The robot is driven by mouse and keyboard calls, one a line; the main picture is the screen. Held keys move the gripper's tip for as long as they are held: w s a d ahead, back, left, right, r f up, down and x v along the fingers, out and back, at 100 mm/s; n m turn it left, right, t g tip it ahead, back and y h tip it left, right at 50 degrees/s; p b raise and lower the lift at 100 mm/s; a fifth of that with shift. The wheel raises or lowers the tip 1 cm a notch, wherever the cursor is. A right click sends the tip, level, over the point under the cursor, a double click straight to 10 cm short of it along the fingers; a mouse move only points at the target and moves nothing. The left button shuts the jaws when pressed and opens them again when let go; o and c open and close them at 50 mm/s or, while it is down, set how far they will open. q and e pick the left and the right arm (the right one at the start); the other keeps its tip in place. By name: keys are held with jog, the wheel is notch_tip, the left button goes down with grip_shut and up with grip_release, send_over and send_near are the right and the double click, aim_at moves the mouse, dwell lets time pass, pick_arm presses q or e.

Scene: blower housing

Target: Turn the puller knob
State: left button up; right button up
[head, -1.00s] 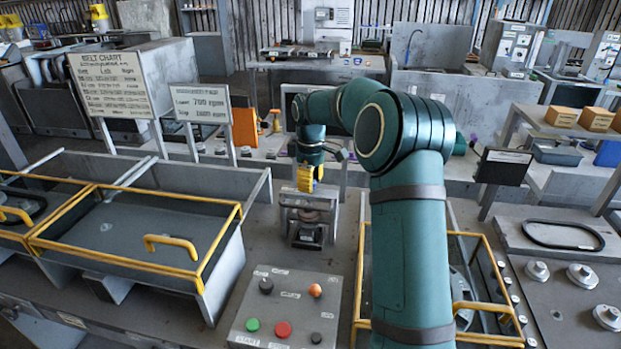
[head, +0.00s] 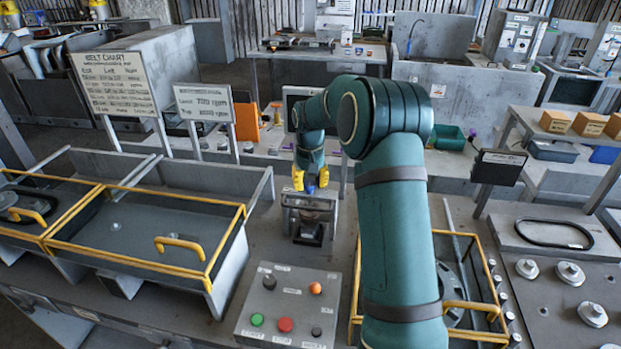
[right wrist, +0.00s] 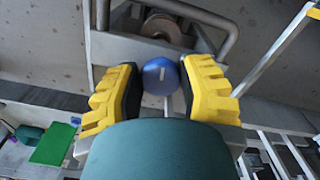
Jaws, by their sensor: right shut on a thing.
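In the head view the knob (head: 310,188) shows as a small blue spot on top of the grey puller frame (head: 309,200). My right gripper (right wrist: 158,72) has yellow fingers with black pads, one on each side of the knob, shut on it. In the head view my right gripper (head: 311,181) is above the frame, pointing down. My left gripper is not in view.
A control box (head: 288,306) with coloured buttons and knobs lies in front of the puller. A bin with a yellow rim (head: 150,200) stands to the left. Another yellow-railed frame (head: 356,285) stands to the right, partly behind my right arm. Signs (head: 203,103) stand behind.

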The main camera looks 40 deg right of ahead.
aim_at(309, 184)
jog(key=m+p, duration=0.2)
jog(key=m, duration=0.3)
jog(key=shift+a, duration=0.15)
jog(key=shift+w+f+m+p, duration=0.1)
jog(key=shift+m+p, duration=0.75)
jog(key=shift+m, duration=1.45)
jog(key=o, duration=1.2)
notch_tip(309, 184, up, 12)
